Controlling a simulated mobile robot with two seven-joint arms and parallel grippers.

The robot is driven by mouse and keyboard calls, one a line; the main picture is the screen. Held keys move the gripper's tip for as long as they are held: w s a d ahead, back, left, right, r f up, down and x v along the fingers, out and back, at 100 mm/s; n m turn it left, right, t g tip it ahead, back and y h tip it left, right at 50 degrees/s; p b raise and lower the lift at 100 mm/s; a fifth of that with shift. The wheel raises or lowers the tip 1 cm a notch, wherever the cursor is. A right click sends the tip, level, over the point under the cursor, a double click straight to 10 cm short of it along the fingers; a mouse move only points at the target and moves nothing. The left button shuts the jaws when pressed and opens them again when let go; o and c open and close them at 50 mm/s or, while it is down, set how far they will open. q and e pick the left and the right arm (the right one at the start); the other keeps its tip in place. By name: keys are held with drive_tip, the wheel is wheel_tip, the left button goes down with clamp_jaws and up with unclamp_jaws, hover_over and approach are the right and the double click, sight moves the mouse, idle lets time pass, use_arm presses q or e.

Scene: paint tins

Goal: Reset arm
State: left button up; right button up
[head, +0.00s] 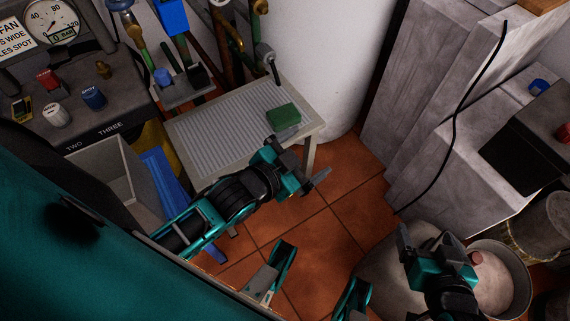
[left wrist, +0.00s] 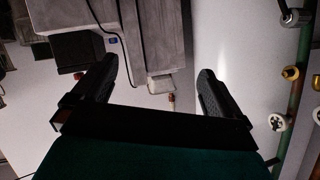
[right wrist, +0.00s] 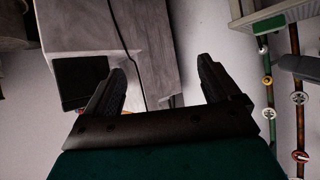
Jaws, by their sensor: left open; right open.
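My left gripper (head: 303,160) is in the middle of the head view, above the tiled floor beside the front right corner of the metal table. Its fingers are apart with nothing between them. In the left wrist view the open left gripper (left wrist: 158,78) shows both dark fingers, with only background between them. My right gripper (head: 438,250) is at the lower right of the head view, in front of a pale round tin. In the right wrist view the open right gripper (right wrist: 165,75) is also empty. Neither gripper touches anything that I can see.
A ribbed metal table (head: 215,140) carries a green block (head: 283,115) near its right end. A gauge panel (head: 105,130) with knobs stands at the left. A round tin (head: 518,285) and grey cabinets (head: 425,90) are at the right. Tiled floor (head: 325,235) is clear between my grippers.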

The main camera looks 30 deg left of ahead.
use_arm(q)
drive_tip(key=s+a+f+n+g, duration=0.2)
drive_tip(key=s+f+n, duration=0.1)
drive_tip(key=s, duration=0.1)
wheel_tip(320, 180, up, 11)
drive_tip(key=s+a+n+y+p, duration=0.1)
drive_tip(key=s+a+p, duration=0.1)
drive_tip(key=p, duration=1.3)
drive_tip(key=shift+a+r+y, duration=0.2)
drive_tip(key=shift+a+y, duration=0.1)
use_arm(e)
drive_tip(key=s+d+r, duration=0.1)
drive_tip(key=d+r, duration=0.2)
drive_tip(key=r, duration=0.8)
drive_tip(key=shift+s+d+h, duration=0.15)
drive_tip(key=shift+s+h, duration=0.05)
drive_tip(key=shift+h, duration=0.2)
drive_tip(key=shift+r, duration=0.1)
